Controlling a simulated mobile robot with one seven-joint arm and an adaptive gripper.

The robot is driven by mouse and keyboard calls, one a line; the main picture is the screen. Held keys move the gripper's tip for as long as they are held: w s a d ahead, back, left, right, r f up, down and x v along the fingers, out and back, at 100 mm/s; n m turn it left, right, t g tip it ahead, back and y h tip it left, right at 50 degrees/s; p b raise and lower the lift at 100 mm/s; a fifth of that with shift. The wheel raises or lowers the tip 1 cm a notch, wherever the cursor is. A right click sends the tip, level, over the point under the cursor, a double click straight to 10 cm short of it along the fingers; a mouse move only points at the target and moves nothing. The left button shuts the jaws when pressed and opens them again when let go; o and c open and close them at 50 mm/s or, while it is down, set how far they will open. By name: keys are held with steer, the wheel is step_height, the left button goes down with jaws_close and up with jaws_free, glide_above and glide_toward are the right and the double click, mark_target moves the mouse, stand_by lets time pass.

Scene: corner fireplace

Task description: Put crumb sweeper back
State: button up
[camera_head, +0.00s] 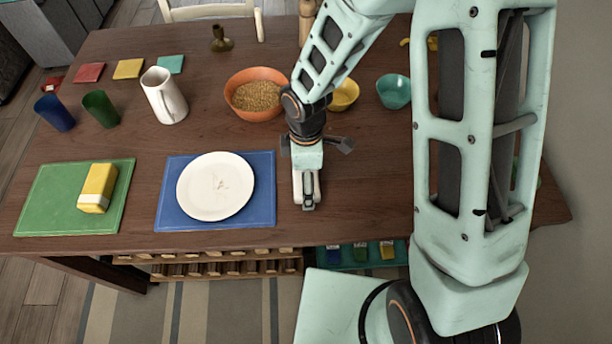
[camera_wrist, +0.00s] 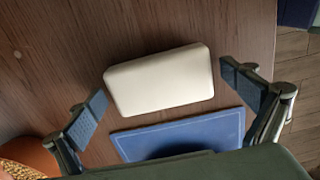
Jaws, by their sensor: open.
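A cream, rounded block (camera_wrist: 160,80), which I take for the crumb sweeper, lies on the dark wooden table beside the blue placemat. In the head view the same pale block (camera_head: 298,187) shows just right of the mat, partly hidden by my gripper (camera_head: 307,178). My gripper is open, with one finger beyond each end of the block in the wrist view; no contact shows. A yellow block with a pale side (camera_head: 97,188) lies on the green placemat (camera_head: 48,205). Below the table edge, a teal tray (camera_head: 345,265) holds blue, green and yellow pieces.
A white plate (camera_head: 215,187) sits on the blue placemat (camera_head: 172,210). An orange bowl of grains (camera_head: 256,80), a white pitcher (camera_head: 163,97), blue and green cups, and yellow and teal bowls stand farther back. A slatted wooden rack (camera_head: 215,268) is under the front edge.

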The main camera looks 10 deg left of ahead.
steer(key=shift+r, duration=0.15)
step_height(320, 180, up, 12)
steer(key=p, duration=0.2)
stand_by(0.6)
